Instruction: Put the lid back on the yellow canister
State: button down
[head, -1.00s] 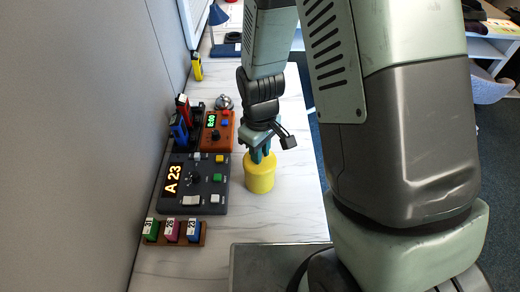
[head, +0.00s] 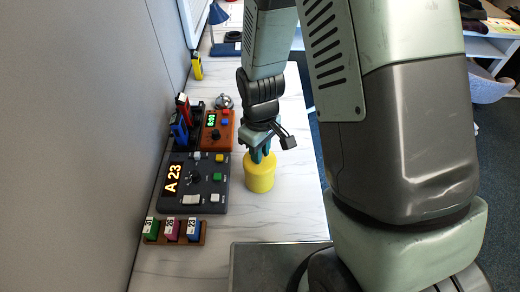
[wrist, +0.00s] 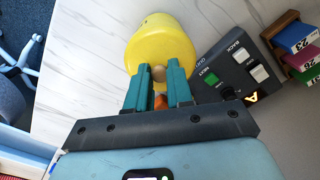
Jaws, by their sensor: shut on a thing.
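The yellow canister (head: 259,182) stands upright on the white marbled worktop. Its yellow lid (wrist: 160,42) is at the canister's top, with a small tan knob (wrist: 158,73). My gripper (head: 261,152) points down over the canister, and its teal fingers (wrist: 158,78) are shut on the lid's knob. The lid looks level and in line with the canister. I cannot tell whether it rests fully on the rim or sits slightly above it, since both are the same yellow.
A dark control panel reading "A 23" (head: 182,182) lies close left of the canister. An orange timer box (head: 217,130) is behind it. A wooden rack of numbered blocks (head: 174,231) is at front left. Clear worktop lies right of the canister.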

jog(key=shift+c, duration=2.3)
grip_release()
jog(key=shift+r, duration=0.1)
jog(key=shift+r, duration=3.45)
jog(key=shift+c, duration=0.3)
grip_shut()
